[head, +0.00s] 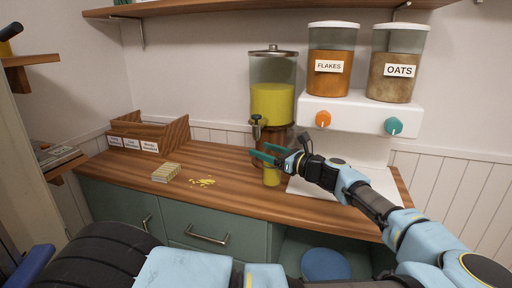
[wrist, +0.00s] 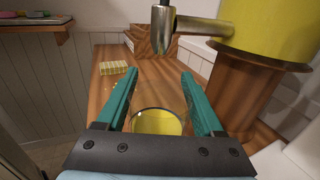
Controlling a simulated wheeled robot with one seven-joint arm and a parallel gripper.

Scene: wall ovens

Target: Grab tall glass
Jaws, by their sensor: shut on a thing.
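The tall glass (head: 271,177) holds yellow liquid and stands upright in front of the drink dispenser, at or just above the wooden counter; I cannot tell which. My gripper (head: 266,155) reaches in from the right and is shut on the glass near its top. In the wrist view the glass's round rim (wrist: 157,110) and yellow contents lie between the two green fingers of my gripper (wrist: 158,76). The lower part of the glass is hidden in the wrist view by the gripper body.
The dispenser (head: 272,103), with yellow liquid and a metal tap (wrist: 164,28), stands close by. A white machine (head: 345,112) with flakes and oats containers is right. A yellow block stack (head: 166,173), yellow crumbs (head: 202,182) and a wooden box (head: 173,138) lie left.

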